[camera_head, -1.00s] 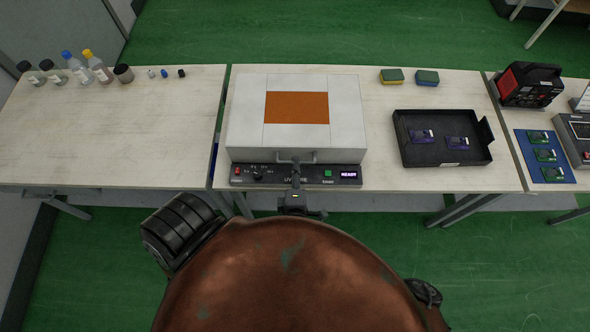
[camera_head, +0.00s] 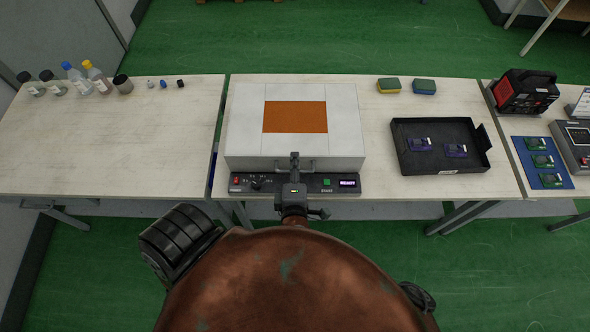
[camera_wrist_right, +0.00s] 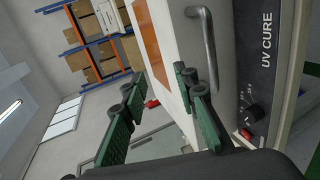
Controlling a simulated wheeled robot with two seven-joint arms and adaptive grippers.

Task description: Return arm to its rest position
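My right gripper (camera_head: 294,160) is in front of the white UV cure box (camera_head: 240,125), at the middle of its front edge. In the right wrist view its two green-padded fingers (camera_wrist_right: 160,100) are spread apart with nothing between them. The box's grey bar handle (camera_wrist_right: 207,45) shows beyond the fingers and apart from them. In the head view the gripper covers part of the handle and control panel (camera_head: 240,186). My left gripper is not in view.
The box stands on the middle table (camera_head: 380,192), with a READY display lit. A black tray (camera_head: 445,171) with two purple boards lies at right. Sponges (camera_head: 388,86) stand behind it. Several bottles (camera_head: 97,77) stand at far left. The left table's front is clear.

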